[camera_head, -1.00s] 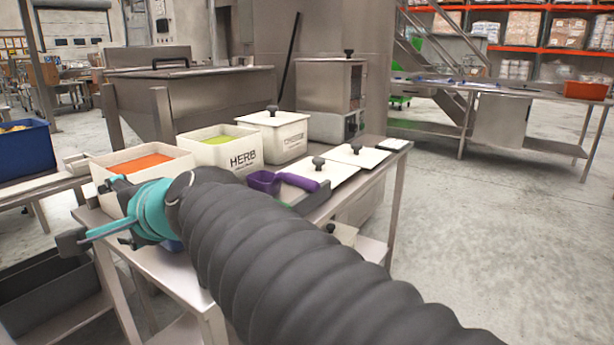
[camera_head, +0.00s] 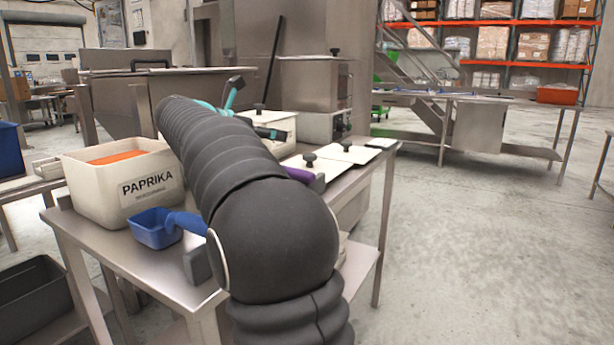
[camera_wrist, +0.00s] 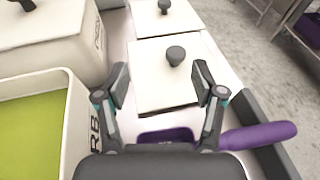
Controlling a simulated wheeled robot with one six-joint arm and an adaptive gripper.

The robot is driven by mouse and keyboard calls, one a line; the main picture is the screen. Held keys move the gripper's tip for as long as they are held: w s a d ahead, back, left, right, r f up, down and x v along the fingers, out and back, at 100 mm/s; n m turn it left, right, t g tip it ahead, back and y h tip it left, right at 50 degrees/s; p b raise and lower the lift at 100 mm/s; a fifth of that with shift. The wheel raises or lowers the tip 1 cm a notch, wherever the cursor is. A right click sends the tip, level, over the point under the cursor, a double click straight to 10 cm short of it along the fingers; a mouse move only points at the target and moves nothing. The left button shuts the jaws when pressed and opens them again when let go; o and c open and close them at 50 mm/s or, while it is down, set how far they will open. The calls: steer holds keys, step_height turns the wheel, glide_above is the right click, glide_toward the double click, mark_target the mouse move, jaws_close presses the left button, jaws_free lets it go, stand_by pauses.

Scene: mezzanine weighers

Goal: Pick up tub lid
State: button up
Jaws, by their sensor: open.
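Two flat white tub lids with dark knobs lie side by side on the steel table. The nearer lid (camera_wrist: 149,92) is between and just beyond my fingertips in the wrist view, its knob right of centre; it is partly hidden by my arm in the head view (camera_head: 301,163). The farther lid (camera_wrist: 180,18) lies behind it, and it also shows in the head view (camera_head: 348,153). My gripper (camera_wrist: 162,82) is open and empty, pointing down toward the nearer lid; its teal fingers show in the head view (camera_head: 252,110).
A purple scoop (camera_wrist: 260,135) lies beside the nearer lid. The green-filled herb tub (camera_wrist: 76,115) and a lidded tub (camera_wrist: 60,45) stand to the left. The paprika tub (camera_head: 90,185) and blue scoop (camera_head: 152,230) are at the table's near end. A dark strip edges the table (camera_wrist: 265,120).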

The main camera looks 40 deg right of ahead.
mark_target(304, 157)
steer(key=f, duration=0.1)
steer(key=f+m+g, duration=0.1)
steer(key=f+g, duration=0.1)
steer(key=shift+s+d+m+y, duration=0.2)
steer(key=shift+s+m+y, duration=0.1)
steer(key=shift+m+y, duration=0.1)
steer(key=shift+s+d+f, duration=0.1)
steer(key=shift+d+f, duration=0.1)
steer(key=shift+f, duration=0.1)
steer(key=x, duration=0.7)
steer(key=b+x, duration=0.1)
steer(key=x, duration=0.3)
steer(key=shift+s+d+f, duration=0.15)
steer(key=shift+s+d, duration=0.1)
steer(key=shift+d, duration=0.1)
jaws_close()
